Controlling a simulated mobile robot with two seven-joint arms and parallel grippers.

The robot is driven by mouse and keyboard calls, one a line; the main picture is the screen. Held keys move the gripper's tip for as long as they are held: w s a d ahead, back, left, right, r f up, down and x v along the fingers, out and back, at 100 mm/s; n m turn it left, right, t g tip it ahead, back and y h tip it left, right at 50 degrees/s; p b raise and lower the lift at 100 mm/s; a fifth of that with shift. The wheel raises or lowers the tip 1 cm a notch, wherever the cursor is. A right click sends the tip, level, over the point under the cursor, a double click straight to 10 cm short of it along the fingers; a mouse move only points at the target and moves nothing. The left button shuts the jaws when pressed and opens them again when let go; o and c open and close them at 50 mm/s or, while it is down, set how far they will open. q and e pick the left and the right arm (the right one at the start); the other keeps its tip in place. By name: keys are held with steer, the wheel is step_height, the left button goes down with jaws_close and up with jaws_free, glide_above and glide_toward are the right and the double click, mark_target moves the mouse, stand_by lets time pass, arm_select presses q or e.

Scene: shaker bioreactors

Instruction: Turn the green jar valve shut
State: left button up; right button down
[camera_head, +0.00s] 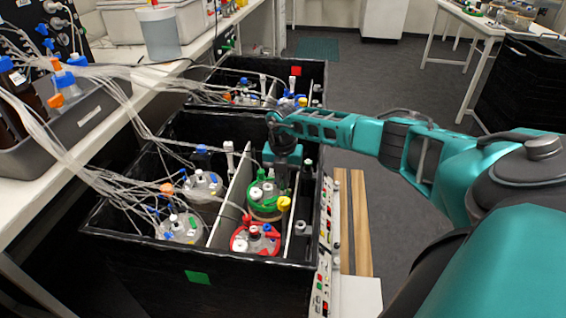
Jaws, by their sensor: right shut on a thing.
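The green-lidded jar (263,206) stands in the right compartment of the near black box, with white caps and a yellow cap on its lid. My right gripper (284,184) reaches in from the right and points down at the back right of the green lid. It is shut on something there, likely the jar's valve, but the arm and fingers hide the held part. How far the valve is turned cannot be seen. My left gripper is not in view.
A red-lidded jar (256,239) stands just in front of the green one. Two clear jars (202,186) with tubing share the left compartment, past a pale divider (236,190). The near box's black walls (170,252) surround them. A second black box (315,82) stands behind.

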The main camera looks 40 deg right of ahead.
steer(key=c, duration=1.2)
jaws_free()
steer(key=shift+r, duration=0.1)
step_height(320, 180, up, 13)
steer(key=p, duration=0.1)
